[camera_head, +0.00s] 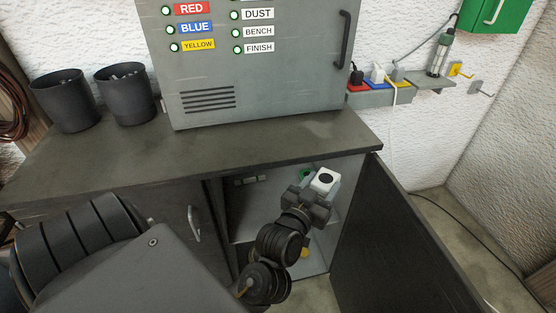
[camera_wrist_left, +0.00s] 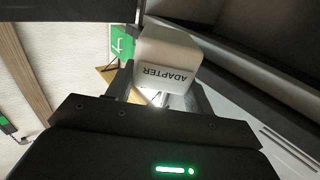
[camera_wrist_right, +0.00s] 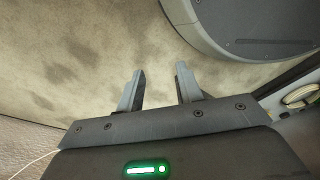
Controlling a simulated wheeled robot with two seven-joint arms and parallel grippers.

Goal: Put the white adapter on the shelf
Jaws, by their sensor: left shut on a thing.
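In the left wrist view the adapter (camera_wrist_left: 168,58), marked "ADAPTER", sits between the fingers. The cabinet interior (camera_head: 262,210) is pale, and my arm hides part of it; I cannot clearly make out the shelf surface. My right gripper (camera_wrist_right: 160,82) is open and empty above a mottled floor in the right wrist view.
The dark cabinet door (camera_head: 385,245) stands open at the right. The bench top (camera_head: 250,150) overhangs the opening. A small green item (camera_head: 304,175) and a yellow one (camera_head: 304,252) show inside. A grey panel box (camera_head: 255,85) and two dark bins (camera_head: 126,95) stand on the bench.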

